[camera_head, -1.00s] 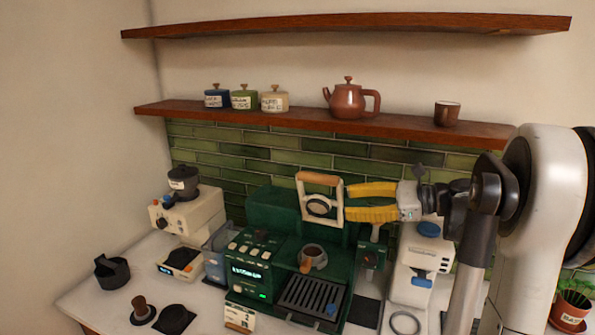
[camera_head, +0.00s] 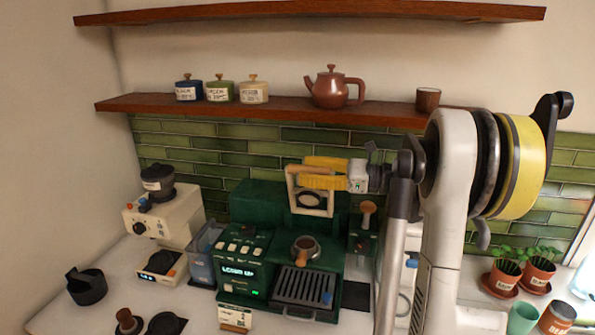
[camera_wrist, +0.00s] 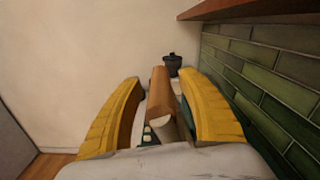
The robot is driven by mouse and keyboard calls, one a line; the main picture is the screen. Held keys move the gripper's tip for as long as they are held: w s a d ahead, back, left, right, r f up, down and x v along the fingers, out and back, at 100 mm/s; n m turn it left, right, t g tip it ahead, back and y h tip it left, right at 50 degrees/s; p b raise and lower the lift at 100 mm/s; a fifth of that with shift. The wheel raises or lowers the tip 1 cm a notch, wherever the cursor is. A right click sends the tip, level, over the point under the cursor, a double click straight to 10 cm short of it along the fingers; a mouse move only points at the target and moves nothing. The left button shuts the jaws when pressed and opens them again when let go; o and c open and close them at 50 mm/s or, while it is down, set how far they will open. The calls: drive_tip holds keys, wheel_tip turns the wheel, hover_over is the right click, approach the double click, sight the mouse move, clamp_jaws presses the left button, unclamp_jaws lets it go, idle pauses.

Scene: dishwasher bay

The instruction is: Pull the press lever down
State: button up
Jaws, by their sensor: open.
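The press lever (camera_head: 310,205) is a cream frame with a wooden grip bar on top. It stands raised on the dark green coffee machine (camera_head: 255,203). My gripper (camera_head: 303,172) has yellow fingers and is open at the lever's top, one finger above the bar and one across it in the head view. In the wrist view the wooden bar (camera_wrist: 160,92) lies between the two spread fingers of my gripper (camera_wrist: 163,82). Gaps show beside the bar, so the fingers do not appear closed on it. The fingers partly hide the bar in the head view.
A cream grinder (camera_head: 165,220) stands left of the machine, and a portafilter (camera_head: 305,248) sits at its front. A wooden shelf (camera_head: 270,108) with a teapot (camera_head: 334,88) runs above. Potted plants (camera_head: 505,275) stand at the right. The tiled wall (camera_head: 215,150) is close behind.

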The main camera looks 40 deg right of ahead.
drive_tip(key=shift+x, duration=1.05)
drive_tip(key=shift+c, duration=0.4)
clamp_jaws()
drive_tip(key=shift+s+a, duration=0.1)
